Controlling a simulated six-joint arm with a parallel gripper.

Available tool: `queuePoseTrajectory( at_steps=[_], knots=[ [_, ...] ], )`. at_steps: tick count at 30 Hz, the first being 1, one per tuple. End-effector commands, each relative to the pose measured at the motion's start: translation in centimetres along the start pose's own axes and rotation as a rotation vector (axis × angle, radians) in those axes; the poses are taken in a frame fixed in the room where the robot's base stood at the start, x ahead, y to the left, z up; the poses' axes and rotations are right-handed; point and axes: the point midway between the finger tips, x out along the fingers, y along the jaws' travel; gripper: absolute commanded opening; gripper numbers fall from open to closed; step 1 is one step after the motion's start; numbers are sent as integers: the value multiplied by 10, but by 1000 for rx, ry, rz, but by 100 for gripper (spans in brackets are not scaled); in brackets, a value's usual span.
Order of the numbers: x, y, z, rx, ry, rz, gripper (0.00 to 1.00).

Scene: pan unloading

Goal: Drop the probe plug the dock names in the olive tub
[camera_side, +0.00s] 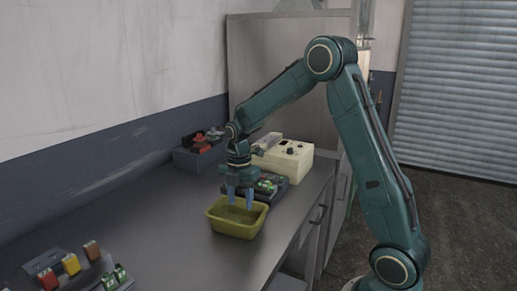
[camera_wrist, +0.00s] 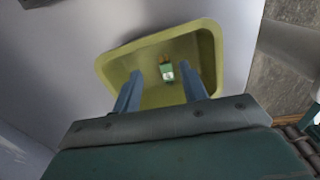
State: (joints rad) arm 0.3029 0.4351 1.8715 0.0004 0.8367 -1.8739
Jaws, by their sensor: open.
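The olive tub (camera_side: 237,224) stands on the dark bench top, directly below my gripper (camera_side: 241,205). In the wrist view the tub (camera_wrist: 112,72) fills the middle, and a small plug (camera_wrist: 167,70) lies inside it. The plug is green with a pale label and a brownish end. My gripper (camera_wrist: 163,92) shows two blue fingers spread apart over the tub, with nothing between them. The plug lies farther down, apart from the fingers. Its label is too small to read. In the side view the plug is hidden by the tub's wall.
A dark dock with green plugs (camera_side: 267,184) sits just behind the tub, beside a cream box with knobs (camera_side: 284,158). Another holder with red plugs (camera_side: 200,143) stands farther back. Orange, yellow and red plugs (camera_side: 71,264) stand at the front left. The bench left of the tub is clear.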

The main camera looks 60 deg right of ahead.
Motion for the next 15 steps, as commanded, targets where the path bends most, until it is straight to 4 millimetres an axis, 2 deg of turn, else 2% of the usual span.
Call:
queuePoseTrajectory(
  at_steps=[8, 15],
  knots=[
    [-36, 1, 0, 0, -2, 6, 43],
    [-78, 1, 0, 0, -2, 6, 43]
  ],
)
